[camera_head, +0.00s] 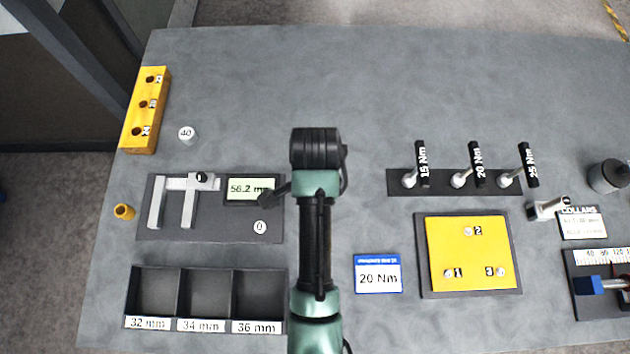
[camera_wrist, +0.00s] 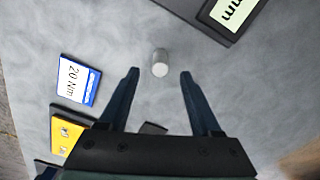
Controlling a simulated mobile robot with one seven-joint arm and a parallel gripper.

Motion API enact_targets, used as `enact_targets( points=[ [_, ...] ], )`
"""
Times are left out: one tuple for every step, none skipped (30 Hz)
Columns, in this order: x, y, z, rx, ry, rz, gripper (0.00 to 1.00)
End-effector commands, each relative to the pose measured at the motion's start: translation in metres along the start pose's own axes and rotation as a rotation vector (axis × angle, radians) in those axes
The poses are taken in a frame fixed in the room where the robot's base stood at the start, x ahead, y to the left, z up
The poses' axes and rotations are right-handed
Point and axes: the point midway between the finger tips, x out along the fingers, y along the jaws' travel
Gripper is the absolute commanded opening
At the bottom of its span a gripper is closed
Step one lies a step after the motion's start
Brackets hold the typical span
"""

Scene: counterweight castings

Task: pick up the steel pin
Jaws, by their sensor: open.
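The steel pin (camera_wrist: 160,63) is a short grey cylinder with a paler end face, standing on the grey table in the wrist view. My gripper (camera_wrist: 159,74) is open, with one dark finger to either side of the pin in the picture. Clear gaps show on both sides, and neither finger touches it. How high the fingertips are above the table I cannot tell. In the head view my arm covers the spot, so the pin and fingertips are hidden there.
The caliper board with its display (camera_head: 249,190) lies left of my arm, above a three-bin tray (camera_head: 180,268). A 20 Nm card (camera_head: 378,274) and a yellow plate (camera_head: 452,255) lie to the right. Torque tools stand in a rack (camera_head: 440,184). The table's upper middle is clear.

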Motion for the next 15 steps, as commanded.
enact_targets(
  points=[
    [0.008, 0.001, 0.000, 0.000, -0.001, 0.003, 0.65],
    [0.011, 0.001, 0.000, 0.000, -0.001, 0.003, 0.65],
    [0.016, 0.000, 0.000, -0.001, -0.001, 0.001, 0.65],
    [0.019, 0.000, 0.000, -0.001, 0.000, 0.001, 0.65],
    [0.021, 0.000, 0.000, -0.001, 0.000, 0.000, 0.65],
    [0.023, 0.000, 0.000, -0.001, 0.001, -0.001, 0.65],
    [0.024, 0.000, 0.000, -0.001, 0.001, -0.001, 0.65],
    [0.025, 0.000, 0.000, -0.001, 0.000, -0.001, 0.65],
    [0.028, 0.000, 0.000, -0.001, 0.000, -0.001, 0.65],
    [0.030, 0.000, 0.000, -0.002, 0.000, -0.001, 0.65],
    [0.033, 0.001, 0.000, -0.002, 0.000, 0.001, 0.65],
    [0.038, 0.001, 0.001, -0.002, 0.000, 0.001, 0.65],
    [0.043, 0.002, 0.001, -0.002, 0.000, 0.001, 0.65],
    [0.047, 0.002, 0.001, -0.002, -0.001, 0.001, 0.65],
    [0.052, 0.002, 0.001, -0.002, 0.000, 0.000, 0.65]
  ],
)
